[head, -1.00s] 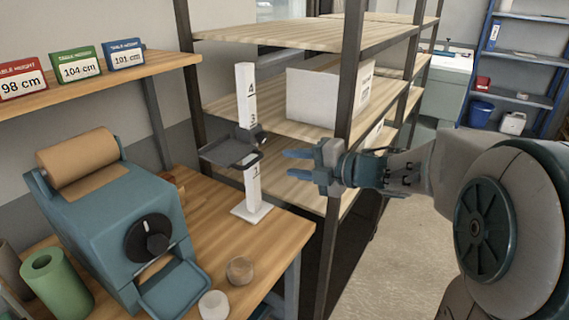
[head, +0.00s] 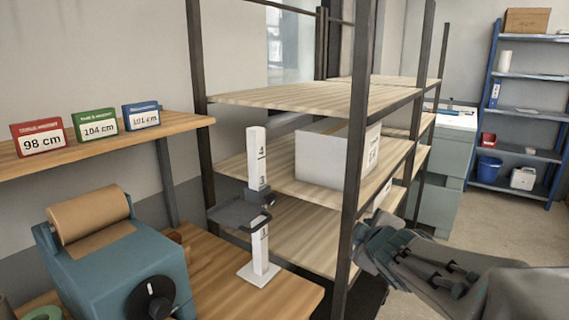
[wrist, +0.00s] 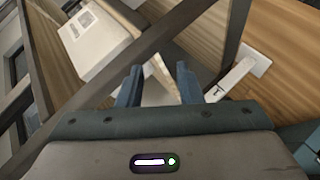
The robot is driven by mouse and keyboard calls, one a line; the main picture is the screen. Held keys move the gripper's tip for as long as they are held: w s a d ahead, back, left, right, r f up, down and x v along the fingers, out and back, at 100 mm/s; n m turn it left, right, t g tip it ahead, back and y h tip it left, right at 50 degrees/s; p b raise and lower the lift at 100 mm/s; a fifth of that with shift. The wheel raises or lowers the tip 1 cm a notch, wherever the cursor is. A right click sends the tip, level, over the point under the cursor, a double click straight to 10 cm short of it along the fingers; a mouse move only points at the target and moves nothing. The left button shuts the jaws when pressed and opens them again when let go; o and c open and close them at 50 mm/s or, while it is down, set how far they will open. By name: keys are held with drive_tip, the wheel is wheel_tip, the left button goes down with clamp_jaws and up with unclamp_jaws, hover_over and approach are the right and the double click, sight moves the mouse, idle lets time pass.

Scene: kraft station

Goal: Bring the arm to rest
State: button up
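My gripper (wrist: 160,88) shows in the wrist view with its two blue fingers apart and nothing between them. In the head view my gripper (head: 368,232) is at the lower right, beside the dark front post of the shelf rack. Its fingertips are partly hidden there. My arm stretches from the lower right corner toward the rack.
The shelf rack (head: 290,97) holds a white box (head: 322,158). A white height stand (head: 257,200) and a blue paper dispenser (head: 120,262) stand on the wooden table (head: 215,270). A blue shelf unit (head: 520,110) stands far right. Floor (head: 490,232) shows right of the rack.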

drive_tip(key=s+a+f+m+g, duration=0.1)
drive_tip(key=s+f+m+g, duration=0.4)
drive_tip(key=s, duration=0.6)
drive_tip(key=s+a+f+m+g, duration=0.1)
drive_tip(key=s+f+m+g, duration=0.4)
drive_tip(key=s, duration=0.6)
drive_tip(key=shift+a+f+m, duration=0.15)
drive_tip(key=shift+f+m, duration=0.35)
drive_tip(key=shift+m, duration=0.5)
drive_tip(key=shift+o, duration=0.5)
